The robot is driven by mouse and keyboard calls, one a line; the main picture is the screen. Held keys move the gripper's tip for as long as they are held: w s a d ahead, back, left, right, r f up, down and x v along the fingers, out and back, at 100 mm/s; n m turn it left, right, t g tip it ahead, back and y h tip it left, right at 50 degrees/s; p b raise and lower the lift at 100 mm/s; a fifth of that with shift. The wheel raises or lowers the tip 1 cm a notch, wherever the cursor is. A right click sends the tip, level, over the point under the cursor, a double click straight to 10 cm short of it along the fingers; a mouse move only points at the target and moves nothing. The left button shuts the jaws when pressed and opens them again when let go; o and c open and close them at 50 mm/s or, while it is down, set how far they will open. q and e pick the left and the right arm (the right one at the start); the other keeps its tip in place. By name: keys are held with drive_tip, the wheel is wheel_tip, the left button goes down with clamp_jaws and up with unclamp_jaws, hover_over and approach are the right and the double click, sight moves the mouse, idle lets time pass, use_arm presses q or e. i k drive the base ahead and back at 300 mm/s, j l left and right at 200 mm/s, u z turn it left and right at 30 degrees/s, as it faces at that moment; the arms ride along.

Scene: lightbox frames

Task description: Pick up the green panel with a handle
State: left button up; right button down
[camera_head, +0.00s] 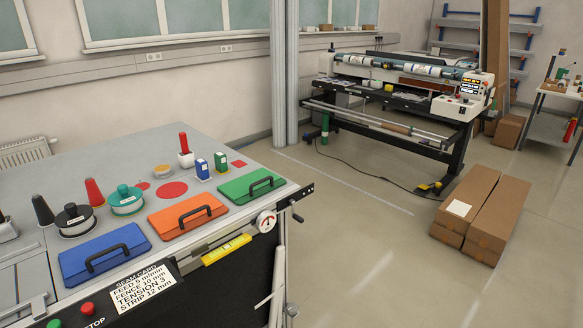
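A green panel with a black handle (251,185) lies at the right end of the grey machine table (128,163), near its front right corner. An orange panel with a black handle (187,217) lies to its left. A blue panel with a black handle (104,255) lies farther left. The green panel is fully in view and nothing covers it. Neither of my grippers shows in this view.
Behind the panels stand several spools, cones and small boxes, including a blue box (202,169). A round gauge (266,222) and a crank (297,214) sit by the table's right edge. Cardboard boxes (498,220) lie on the floor at right. Open floor lies between.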

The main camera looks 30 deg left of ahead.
sight(240, 191)
drive_tip(key=i+l+u, duration=0.1)
drive_tip(key=i+u, duration=0.2)
drive_tip(key=i, duration=0.2)
drive_tip(key=i+l+u, duration=0.25)
drive_tip(key=i, duration=0.25)
drive_tip(key=i+l+u, duration=0.3)
drive_tip(key=i, duration=0.15)
drive_tip(key=j, duration=0.1)
